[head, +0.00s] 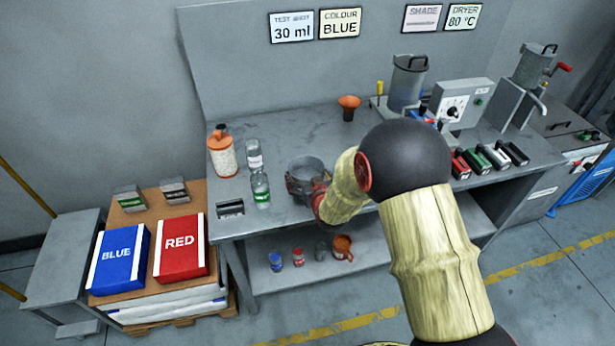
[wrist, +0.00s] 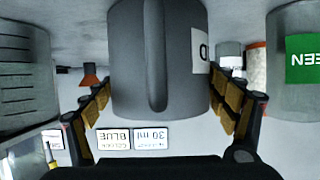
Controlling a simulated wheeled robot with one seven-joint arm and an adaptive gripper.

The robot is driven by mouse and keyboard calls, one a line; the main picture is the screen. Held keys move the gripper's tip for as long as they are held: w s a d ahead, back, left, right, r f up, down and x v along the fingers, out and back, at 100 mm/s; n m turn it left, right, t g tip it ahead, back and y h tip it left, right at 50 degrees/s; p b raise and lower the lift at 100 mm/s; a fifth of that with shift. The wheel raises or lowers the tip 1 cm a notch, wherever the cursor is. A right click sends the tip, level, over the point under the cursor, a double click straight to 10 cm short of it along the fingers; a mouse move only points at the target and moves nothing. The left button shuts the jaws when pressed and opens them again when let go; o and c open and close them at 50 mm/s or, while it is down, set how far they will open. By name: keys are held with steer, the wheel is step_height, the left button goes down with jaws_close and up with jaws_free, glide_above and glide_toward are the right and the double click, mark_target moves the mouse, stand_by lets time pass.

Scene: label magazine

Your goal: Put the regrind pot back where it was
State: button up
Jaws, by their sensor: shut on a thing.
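A grey pot (head: 306,166) with a handle is in my gripper (head: 305,186) over the left part of the bench. I take it for the regrind pot; in the wrist view the pot (wrist: 157,60) shows its handle towards me and one letter of a white label. My gripper's fingers (wrist: 158,106) are shut on its two sides. I cannot tell whether its base touches the bench. My arm hides the bench to its right.
An orange funnel (head: 348,102) stands behind. The lower shelf (head: 272,285) holds small pots and an orange cup (head: 343,246). The back-left bench top looks clear.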

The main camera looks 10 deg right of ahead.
steer(key=o, duration=1.6)
steer(key=shift+s+r+p, duration=0.2)
steer(key=shift+r+p, duration=0.05)
steer(key=shift+p, duration=0.1)
steer(key=s+r+g+p, duration=0.1)
steer(key=s+r+g, duration=0.2)
steer(key=s+r, duration=0.95)
steer(key=s+r+g+p, duration=0.2)
steer(key=s+r, duration=0.8)
steer(key=s, duration=0.5)
steer(key=s+r+g, duration=0.1)
steer(key=s, duration=0.3)
steer(key=s+r+g, duration=0.1)
steer(key=s, duration=0.3)
steer(key=s+r, duration=0.1)
steer(key=s, duration=0.4)
steer(key=shift+d+g, duration=0.1)
steer(key=shift+g, duration=0.3)
steer(key=shift+w, duration=0.1)
